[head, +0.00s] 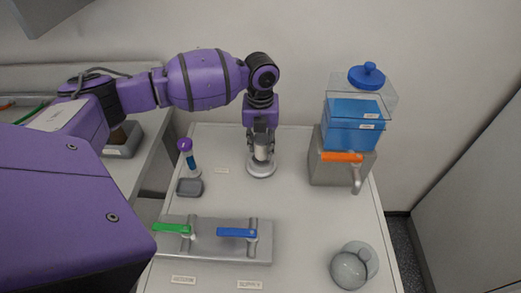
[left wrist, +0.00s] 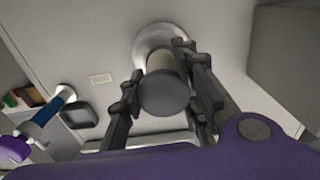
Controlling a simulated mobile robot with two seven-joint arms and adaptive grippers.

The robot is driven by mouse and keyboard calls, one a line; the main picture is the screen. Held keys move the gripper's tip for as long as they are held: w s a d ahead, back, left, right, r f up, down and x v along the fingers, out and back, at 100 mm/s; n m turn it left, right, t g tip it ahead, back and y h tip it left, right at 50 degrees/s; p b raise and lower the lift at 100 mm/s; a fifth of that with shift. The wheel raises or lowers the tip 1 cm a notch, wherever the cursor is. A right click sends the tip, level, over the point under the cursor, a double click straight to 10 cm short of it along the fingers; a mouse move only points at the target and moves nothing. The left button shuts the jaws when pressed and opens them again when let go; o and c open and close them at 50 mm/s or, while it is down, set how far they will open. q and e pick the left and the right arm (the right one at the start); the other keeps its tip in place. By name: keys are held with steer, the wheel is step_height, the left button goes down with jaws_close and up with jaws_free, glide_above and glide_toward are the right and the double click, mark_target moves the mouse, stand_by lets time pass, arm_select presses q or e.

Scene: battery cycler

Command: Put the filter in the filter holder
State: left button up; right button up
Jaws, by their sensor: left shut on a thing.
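The filter, a pale cylinder (head: 261,152) with a dark grey round end (left wrist: 164,94), is upright between the fingers of my left gripper (head: 262,147), which comes down from above and is shut on it. Directly below is a round, pale disc-shaped base (head: 261,171), which looks like the filter holder. In the left wrist view the base (left wrist: 150,38) shows behind the cylinder's far end. I cannot tell whether the cylinder touches the base or is held just above it; the fingers partly hide the join. My right gripper is not in view.
A purple-topped tube (head: 190,160) and small grey tray (head: 189,187) stand left of the base. A valve block (head: 205,251) with green and blue handles lies in front. A blue tank (head: 352,137) with an orange-handled tap stands right. A glass vessel (head: 350,270) sits front right.

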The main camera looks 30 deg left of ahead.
mark_target(260, 151)
arm_select(q)
steer(key=shift+f, duration=1.4)
steer(key=shift+f, duration=0.1)
steer(key=o, duration=1.2)
steer(key=shift+f, duration=0.1)
steer(key=shift+c, duration=0.2)
step_height(260, 151, up, 12)
steer(key=shift+r, duration=0.25)
